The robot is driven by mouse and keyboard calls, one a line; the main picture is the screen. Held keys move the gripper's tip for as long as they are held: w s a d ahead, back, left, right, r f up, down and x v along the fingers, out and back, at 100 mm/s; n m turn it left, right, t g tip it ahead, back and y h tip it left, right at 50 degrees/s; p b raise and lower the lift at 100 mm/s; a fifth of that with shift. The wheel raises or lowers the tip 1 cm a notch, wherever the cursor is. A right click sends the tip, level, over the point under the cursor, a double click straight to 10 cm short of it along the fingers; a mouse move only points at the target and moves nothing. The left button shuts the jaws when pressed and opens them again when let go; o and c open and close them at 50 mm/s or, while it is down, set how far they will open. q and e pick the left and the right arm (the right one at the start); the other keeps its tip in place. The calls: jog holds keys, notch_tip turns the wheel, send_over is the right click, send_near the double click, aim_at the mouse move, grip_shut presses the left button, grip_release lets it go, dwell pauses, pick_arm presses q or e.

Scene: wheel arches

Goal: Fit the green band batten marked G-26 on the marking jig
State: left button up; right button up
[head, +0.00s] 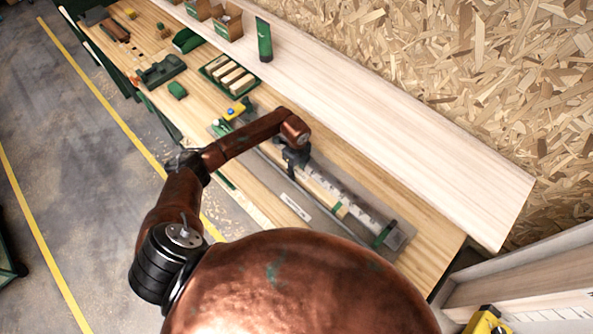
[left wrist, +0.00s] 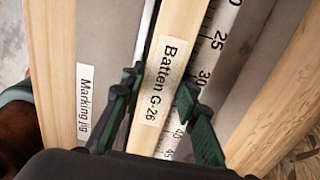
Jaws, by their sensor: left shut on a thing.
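The pale wooden batten (left wrist: 165,75), labelled Batten G-26, lies lengthwise between my fingers in the left wrist view. My left gripper (left wrist: 160,84) is shut on it, with a dark green finger on each side. In the head view my left gripper (head: 293,160) is over the marking jig (head: 402,238), a long grey plate on the bench. The batten (head: 322,188) points down-right along the jig, beside its scale (left wrist: 218,45). I cannot tell whether it rests on the jig or hangs just above it. My right gripper is out of view.
The jig's label strip (head: 296,206) is on its near side. A green tray (head: 228,75) of wooden pieces, a yellow item (head: 235,110) and a green block (head: 177,90) stand farther up the bench. A pale shelf (head: 400,125) runs behind. The bench's right end is clear.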

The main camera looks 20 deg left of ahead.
pick_arm(q)
jog(key=o, duration=1.2)
jog(key=shift+o, duration=0.2)
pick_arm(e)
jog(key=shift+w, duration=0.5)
pick_arm(q)
notch_tip(320, 180, up, 12)
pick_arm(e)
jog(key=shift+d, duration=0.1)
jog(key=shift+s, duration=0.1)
